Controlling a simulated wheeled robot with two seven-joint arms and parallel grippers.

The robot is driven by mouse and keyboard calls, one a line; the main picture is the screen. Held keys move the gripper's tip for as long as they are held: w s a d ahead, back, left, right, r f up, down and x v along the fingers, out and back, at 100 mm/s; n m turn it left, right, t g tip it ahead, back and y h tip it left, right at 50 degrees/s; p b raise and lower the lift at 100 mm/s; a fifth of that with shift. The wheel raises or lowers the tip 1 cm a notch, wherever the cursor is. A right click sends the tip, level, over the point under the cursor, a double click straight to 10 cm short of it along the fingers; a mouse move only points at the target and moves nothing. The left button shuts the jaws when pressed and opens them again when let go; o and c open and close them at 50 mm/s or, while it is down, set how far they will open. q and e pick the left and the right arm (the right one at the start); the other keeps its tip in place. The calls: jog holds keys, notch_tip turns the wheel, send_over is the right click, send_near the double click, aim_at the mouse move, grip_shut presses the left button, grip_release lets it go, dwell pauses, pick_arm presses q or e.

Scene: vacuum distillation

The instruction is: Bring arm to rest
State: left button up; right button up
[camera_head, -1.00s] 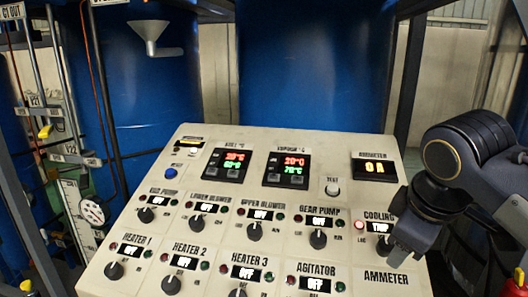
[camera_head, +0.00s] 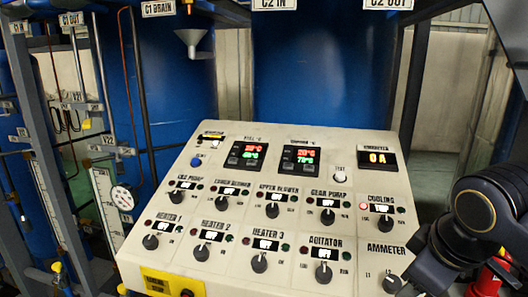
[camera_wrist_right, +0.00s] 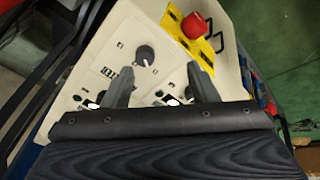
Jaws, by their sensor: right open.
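My right arm (camera_head: 480,215) comes in at the lower right in the head view. Its gripper (camera_head: 418,276) is low over the panel's right edge, beside the ammeter knob (camera_head: 392,284). In the right wrist view the two fingers of the gripper (camera_wrist_right: 161,82) are spread with nothing held between them. A dark knob (camera_wrist_right: 145,55) on the panel shows beyond the fingertips, apart from them. The cooling knob (camera_head: 385,223) is uncovered in the head view. My left gripper is in neither view.
The sloped cream control panel (camera_head: 225,265) fills the middle, with several knobs and lit displays. A red button (camera_wrist_right: 193,25) on a yellow plate sticks up in the wrist view. Pipes and a metal frame (camera_head: 40,120) stand left; blue tanks (camera_head: 320,60) stand behind.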

jog(key=s+a+f+m+y, duration=0.1)
jog(key=s+f+m, duration=0.3)
jog(key=f, duration=0.5)
jog(key=s+a+f+m+t+y, duration=0.1)
jog(key=s+a+f+m+y, duration=0.1)
jog(key=s+f+m, duration=0.3)
notch_tip(320, 180, down, 4)
jog(key=shift+s+a+r+y, duration=0.1)
jog(key=shift+s+a+y, duration=0.2)
jog(key=shift+s+y, duration=0.55)
jog(key=shift+s+h, duration=0.25)
